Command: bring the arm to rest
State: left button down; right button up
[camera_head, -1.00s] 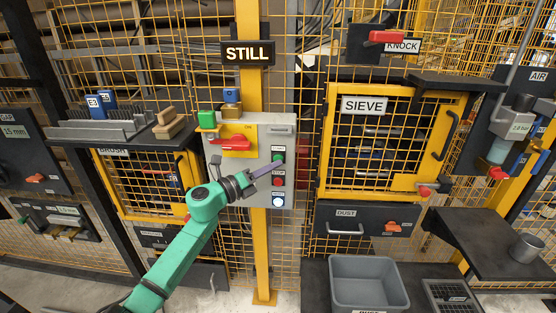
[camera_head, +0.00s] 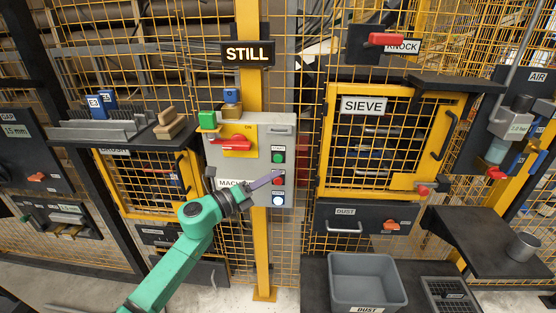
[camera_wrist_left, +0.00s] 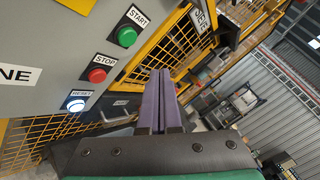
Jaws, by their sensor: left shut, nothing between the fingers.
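My left arm, green with a dark wrist, comes in from the lower left. My left gripper (camera_head: 280,177) has purple fingers held together, with nothing between them. In the head view its tips overlap the area of the red STOP button (camera_head: 278,181) on the grey control panel (camera_head: 245,190). In the left wrist view the shut fingers (camera_wrist_left: 160,75) show to the right of the green START button (camera_wrist_left: 127,36), the red STOP button and the lit white RESET button (camera_wrist_left: 76,104), apart from them in the picture. My right gripper is not in view.
A red handle (camera_head: 230,142) sits on the panel's yellow plate. A STILL sign (camera_head: 248,54) hangs above. A shelf (camera_head: 120,135) stands left.

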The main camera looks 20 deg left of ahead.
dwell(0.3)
pick_arm(q)
jog(key=s+a+f+n+g+y, duration=0.1)
jog(key=a+f+n+y, duration=0.25)
jog(key=f+n, duration=0.6)
jog(key=s+a+f+n+g+y, duration=0.1)
jog(key=a+f+n+y, duration=0.25)
jog(key=f, duration=1.15)
jog(key=s+a+f+n+g+y, duration=0.1)
jog(key=s+f+n+g, duration=0.25)
jog(key=s+f, duration=0.45)
jog(key=s+f+n+g+y, duration=0.15)
jog(key=s+f+n, duration=0.35)
jog(key=f, duration=0.7)
jog(key=s+d+f+n+g, duration=0.2)
jog(key=s+f, duration=0.3)
jog(key=s, duration=0.5)
jog(key=s+d+f+n+g, duration=0.3)
jog(key=s+f, duration=0.3)
jog(key=s, duration=0.4)
jog(key=s+d+f+n+g, duration=0.2)
jog(key=s+f, duration=0.3)
jog(key=s, duration=0.5)
jog(key=shift+s+d+f+n+g+h, duration=0.2)
jog(key=shift+s+f+n+g+h, duration=0.2)
jog(key=shift+g, duration=0.5)
jog(key=shift+r, duration=0.1)
